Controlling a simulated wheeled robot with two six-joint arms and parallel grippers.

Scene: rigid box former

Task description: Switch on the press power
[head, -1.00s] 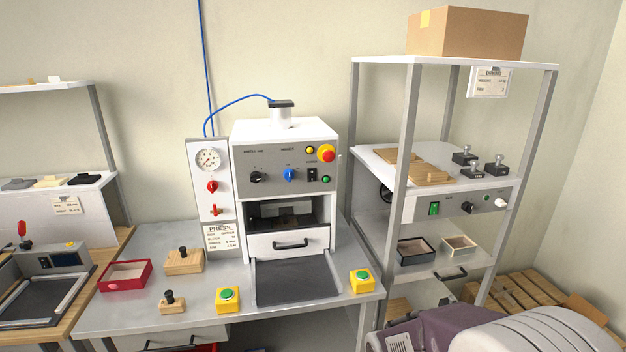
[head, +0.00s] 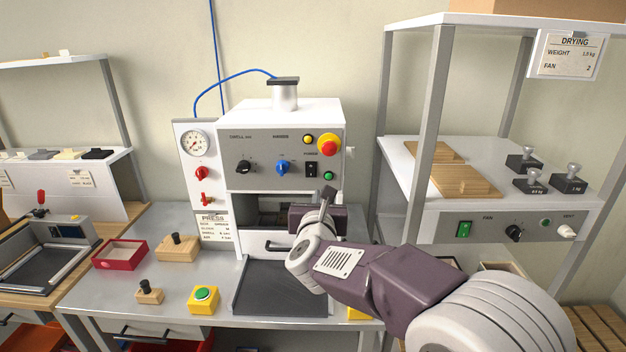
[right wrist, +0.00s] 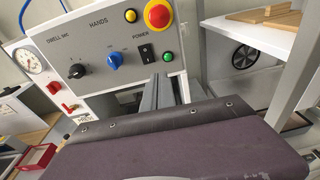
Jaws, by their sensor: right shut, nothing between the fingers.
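The white press (head: 292,120) stands on the grey bench with a grey control panel on its front. The black power rocker switch (head: 311,170) is at the panel's lower right; it also shows under the POWER label in the right wrist view (right wrist: 147,53). I cannot tell which way it is set. A green round button or lamp (head: 328,176) sits just right of it. My right gripper (head: 328,190) is shut and empty, its tips just below the switch and apparently apart from the panel. Its fingers (right wrist: 158,88) point at the panel in the right wrist view. My left gripper is not in view.
A red and yellow emergency stop (head: 329,146) and a blue knob (head: 283,168) are close to the switch. A shelf rack (head: 437,120) stands right of the press. A yellow button box (head: 204,299) and a red tray (head: 119,254) are on the bench.

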